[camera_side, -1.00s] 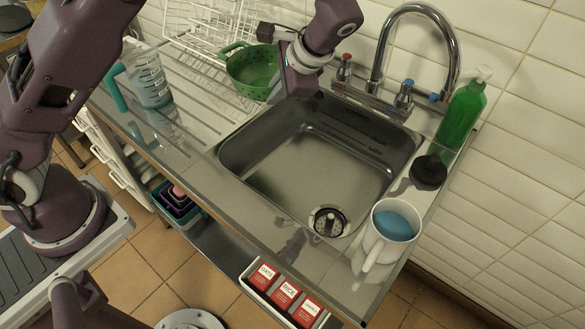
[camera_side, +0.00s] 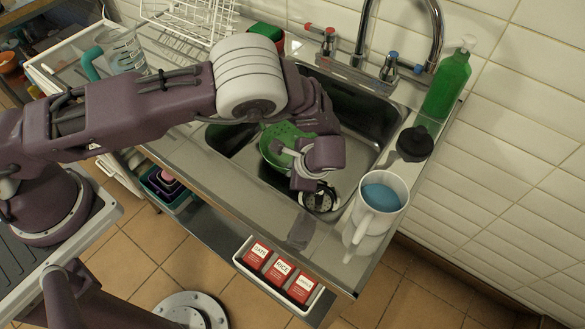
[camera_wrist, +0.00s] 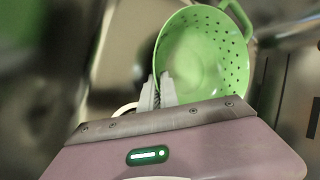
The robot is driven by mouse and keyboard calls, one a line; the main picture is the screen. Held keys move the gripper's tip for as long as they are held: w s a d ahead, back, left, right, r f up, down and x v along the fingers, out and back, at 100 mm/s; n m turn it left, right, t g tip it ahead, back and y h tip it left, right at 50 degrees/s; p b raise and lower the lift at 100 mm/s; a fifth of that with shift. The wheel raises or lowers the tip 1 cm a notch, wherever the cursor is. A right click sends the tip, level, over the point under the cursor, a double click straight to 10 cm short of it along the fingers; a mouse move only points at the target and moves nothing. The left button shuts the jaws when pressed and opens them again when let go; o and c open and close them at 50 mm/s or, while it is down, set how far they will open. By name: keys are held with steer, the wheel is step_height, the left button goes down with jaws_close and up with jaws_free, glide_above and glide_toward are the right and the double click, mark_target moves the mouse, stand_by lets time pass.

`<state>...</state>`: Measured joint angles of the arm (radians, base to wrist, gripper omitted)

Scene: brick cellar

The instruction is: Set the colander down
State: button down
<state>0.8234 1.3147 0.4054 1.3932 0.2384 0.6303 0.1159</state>
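The green colander (camera_side: 283,137) is upright or slightly tilted, over or inside the steel sink (camera_side: 345,105). My arm hides part of it in the side view, so I cannot tell whether it touches the sink floor. In the wrist view the perforated bowl (camera_wrist: 205,50) opens toward the camera, with one loop handle at the upper right. My gripper (camera_wrist: 163,88) has its two fingers close together at the near left rim, apparently pinching the colander wall.
The drain strainer (camera_side: 318,195) is in the sink's near end. A white mug (camera_side: 376,207), a black stopper (camera_side: 416,142) and a green soap bottle (camera_side: 447,85) stand along the right edge. Taps (camera_side: 388,68) rise behind. A measuring jug (camera_side: 123,50) and wire rack (camera_side: 190,28) are at left.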

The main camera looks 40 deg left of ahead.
steer(key=c, duration=1.6)
jaws_free()
steer(key=v, duration=1.2)
steer(key=s+a+r+n+h, duration=0.1)
steer(key=a+r+n, duration=0.15)
steer(key=r, duration=0.45)
steer(key=s+a+r+n+g+h, duration=0.1)
steer(key=s+a+r+n+h, duration=0.1)
steer(key=a+r, duration=0.35)
steer(key=s+a+r+n+h, duration=0.1)
steer(key=a+r+n, duration=0.1)
steer(key=r, duration=0.7)
steer(key=s+a+r+n+t+h, duration=0.1)
steer(key=s+a+r+n+t, duration=0.1)
steer(key=s, duration=0.7)
steer(key=s+a+r+n+t, duration=0.2)
steer(key=s+a+r, duration=0.3)
steer(key=s, duration=0.4)
steer(key=shift+s+a+r+n+h, duration=0.2)
steer(key=shift+s+a+n+h, duration=0.2)
steer(key=shift+a+n, duration=0.25)
